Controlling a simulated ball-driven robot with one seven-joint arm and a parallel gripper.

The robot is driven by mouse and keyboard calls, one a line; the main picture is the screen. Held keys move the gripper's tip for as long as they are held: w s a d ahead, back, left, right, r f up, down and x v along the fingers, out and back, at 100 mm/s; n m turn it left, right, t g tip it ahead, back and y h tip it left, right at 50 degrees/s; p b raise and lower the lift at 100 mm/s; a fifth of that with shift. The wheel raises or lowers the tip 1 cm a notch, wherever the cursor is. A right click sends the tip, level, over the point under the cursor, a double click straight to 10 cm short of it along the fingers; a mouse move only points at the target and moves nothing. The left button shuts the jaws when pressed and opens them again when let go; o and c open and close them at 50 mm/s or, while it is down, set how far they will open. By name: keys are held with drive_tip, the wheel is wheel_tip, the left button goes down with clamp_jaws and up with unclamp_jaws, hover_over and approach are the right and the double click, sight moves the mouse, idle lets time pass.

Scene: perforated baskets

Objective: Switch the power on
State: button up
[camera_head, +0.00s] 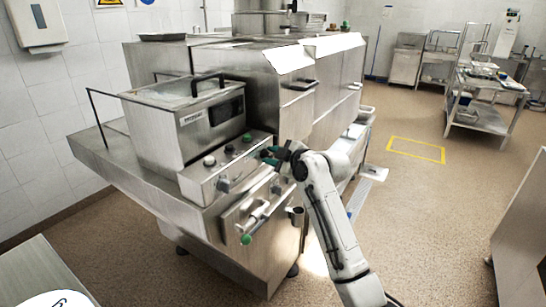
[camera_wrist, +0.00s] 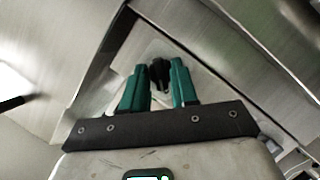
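A steel machine with a sloped control panel (camera_head: 205,178) stands left of centre in the head view. The panel carries several small knobs or buttons, among them a pale one (camera_head: 209,160) and a dark one (camera_head: 229,149). My gripper (camera_head: 270,155) has green fingers and is at the right end of this panel. In the wrist view, a black knob (camera_wrist: 160,73) on a steel plate shows between the tips of my gripper (camera_wrist: 159,75). The fingers are apart, with a narrow gap beside the knob; firm contact is not visible. Any power marking is too small to read.
A boxy steel unit (camera_head: 185,120) with a dark display sits behind the panel. A steel cart (camera_head: 480,115) stands at the back right.

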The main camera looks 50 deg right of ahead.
clamp_jaws()
drive_tip(key=shift+r+m+y+p, duration=0.2)
drive_tip(key=shift+m+y+p, duration=0.4)
drive_tip(key=shift+m+p, duration=0.5)
drive_tip(key=m+y+p, duration=0.2)
drive_tip(key=m, duration=0.1)
drive_tip(key=shift+d+g, duration=0.15)
drive_tip(key=shift+g, duration=0.25)
drive_tip(key=m+y+p, duration=0.1)
drive_tip(key=m+y, duration=0.2)
drive_tip(key=shift+d+f+m+p, duration=0.15)
drive_tip(key=shift+m+p, duration=0.15)
drive_tip(key=shift+p, duration=0.1)
drive_tip(key=m+y, duration=0.2)
drive_tip(key=m, duration=0.1)
drive_tip(key=shift+d+f, duration=0.1)
drive_tip(key=shift+m, duration=0.3)
